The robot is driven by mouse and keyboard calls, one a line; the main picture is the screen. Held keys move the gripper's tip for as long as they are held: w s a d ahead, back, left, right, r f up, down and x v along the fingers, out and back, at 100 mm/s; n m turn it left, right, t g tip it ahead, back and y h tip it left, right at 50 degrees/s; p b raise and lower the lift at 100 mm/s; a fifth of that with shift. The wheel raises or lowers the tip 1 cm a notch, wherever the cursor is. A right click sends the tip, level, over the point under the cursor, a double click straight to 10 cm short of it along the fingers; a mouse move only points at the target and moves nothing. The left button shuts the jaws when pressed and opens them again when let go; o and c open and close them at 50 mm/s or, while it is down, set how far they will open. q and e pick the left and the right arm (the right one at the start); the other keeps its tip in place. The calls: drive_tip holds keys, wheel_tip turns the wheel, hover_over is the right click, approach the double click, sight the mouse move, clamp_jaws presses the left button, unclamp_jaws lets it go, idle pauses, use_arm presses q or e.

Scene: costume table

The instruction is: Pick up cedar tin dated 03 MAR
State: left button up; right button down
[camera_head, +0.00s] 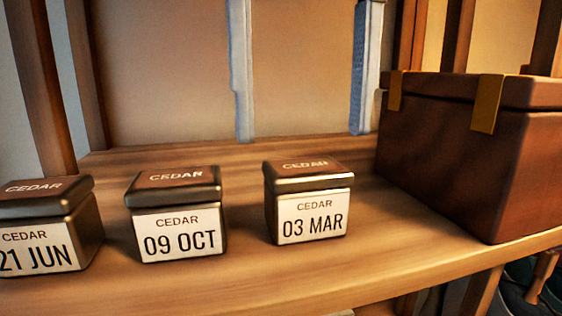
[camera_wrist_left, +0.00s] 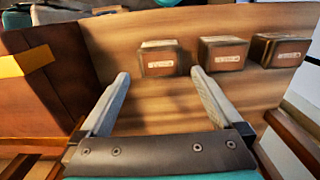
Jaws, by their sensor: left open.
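The cedar tin dated 03 MAR (camera_head: 310,215) stands upright on the wooden shelf, the rightmost of the three tins in the head view. It is dark and box-shaped, with a brown lid and white date label. In the left wrist view this tin (camera_wrist_left: 158,66) is the leftmost, beside the chest, its date unreadable. My left gripper (camera_head: 303,134) is open and empty. Its pale fingers hang down behind the tin in the head view, spread wider than the tin. In the wrist view the tin lies just beyond the gap between the fingertips (camera_wrist_left: 161,76). My right gripper is not in view.
Similar tins dated 09 OCT (camera_head: 180,232) and 21 JUN (camera_head: 38,247) stand to the left in the head view. A large brown chest (camera_head: 465,160) with gold straps stands to the right. Bare wood lies between the 03 MAR tin and its neighbours.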

sight(306, 166)
use_arm(q)
drive_tip(key=shift+w+a, duration=0.15)
drive_tip(key=shift+w, duration=0.05)
drive_tip(key=shift+s+f, duration=0.25)
drive_tip(key=shift+f, duration=0.15)
drive_tip(key=shift+s+f, duration=0.15)
drive_tip(key=shift+f, duration=1.1)
drive_tip(key=f, duration=0.2)
drive_tip(key=shift+s+d+f, duration=0.15)
drive_tip(key=shift+d+f, duration=0.05)
drive_tip(key=shift+f, duration=0.8)
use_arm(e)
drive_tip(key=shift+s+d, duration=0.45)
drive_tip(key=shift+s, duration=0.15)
